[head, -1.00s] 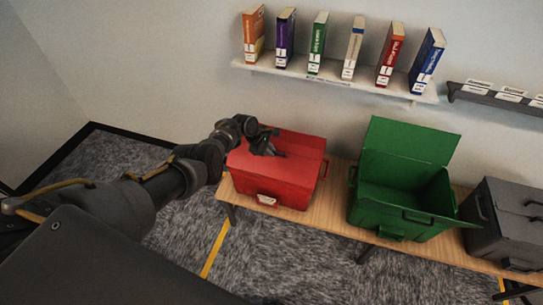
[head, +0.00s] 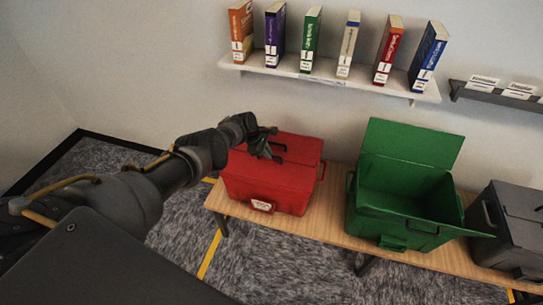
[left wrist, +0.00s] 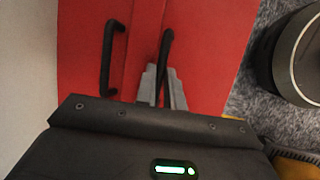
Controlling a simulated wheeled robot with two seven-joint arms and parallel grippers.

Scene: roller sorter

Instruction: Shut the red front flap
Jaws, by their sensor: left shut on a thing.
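The red box stands at the left end of the wooden bench. Its red front flap (head: 265,172) lies flat or nearly flat over the top; I cannot tell whether a small gap remains. The red back flap (left wrist: 85,65) lies down beside it with its own black handle (left wrist: 113,58). My left gripper (head: 266,146) is over the top of the box. In the left wrist view the gripper (left wrist: 161,82) is shut on the front flap's black handle (left wrist: 167,45). My right gripper is not in view.
A green box (head: 395,205) with raised flaps stands right of the red one, and a dark grey box (head: 510,225) is beyond it. The bench (head: 335,205) shows bare wood between the boxes. A white shelf (head: 330,80) with several books is above.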

